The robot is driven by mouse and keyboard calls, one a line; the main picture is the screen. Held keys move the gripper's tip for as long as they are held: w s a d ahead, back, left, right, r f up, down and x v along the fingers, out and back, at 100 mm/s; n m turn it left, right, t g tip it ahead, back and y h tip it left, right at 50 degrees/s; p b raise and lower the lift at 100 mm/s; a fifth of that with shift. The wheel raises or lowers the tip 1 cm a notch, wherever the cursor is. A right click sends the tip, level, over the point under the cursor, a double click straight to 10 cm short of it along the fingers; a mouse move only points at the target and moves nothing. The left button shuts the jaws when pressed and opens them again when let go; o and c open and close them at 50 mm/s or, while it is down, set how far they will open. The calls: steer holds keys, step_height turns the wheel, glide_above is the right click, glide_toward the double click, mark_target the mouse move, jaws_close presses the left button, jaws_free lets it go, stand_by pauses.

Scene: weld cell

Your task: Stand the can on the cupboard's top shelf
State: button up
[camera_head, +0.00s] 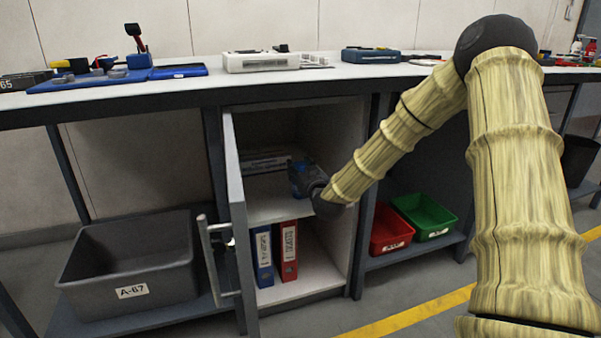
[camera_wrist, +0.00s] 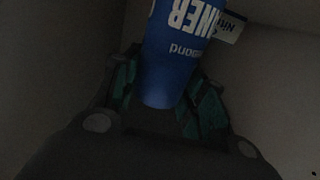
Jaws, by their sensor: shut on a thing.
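The can is blue with white lettering and sits between my gripper's fingers in the wrist view (camera_wrist: 172,62). My gripper (camera_wrist: 165,95) is shut on the can. In the head view my gripper (camera_head: 305,180) is inside the open cupboard (camera_head: 233,180), just above the top shelf (camera_head: 265,205). A bit of blue shows there at the gripper, but most of the can is hidden. I cannot tell whether the can touches the shelf. The cupboard door (camera_head: 238,225) stands open on the left.
A flat stack (camera_head: 264,160) lies at the back of the top shelf. A blue binder (camera_head: 262,255) and a red binder (camera_head: 287,250) stand below. The open door's handle (camera_head: 212,260) juts out left. A grey bin (camera_head: 130,265) stands left; red (camera_head: 389,230) and green (camera_head: 425,215) bins stand right.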

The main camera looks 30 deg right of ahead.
steer(key=shift+f, duration=0.1)
steer(key=o, duration=1.2)
steer(key=shift+o, duration=0.2)
steer(key=shift+s, duration=0.1)
steer(key=p+v, duration=0.4)
steer(key=v, duration=0.8)
steer(key=shift+p, duration=0.4)
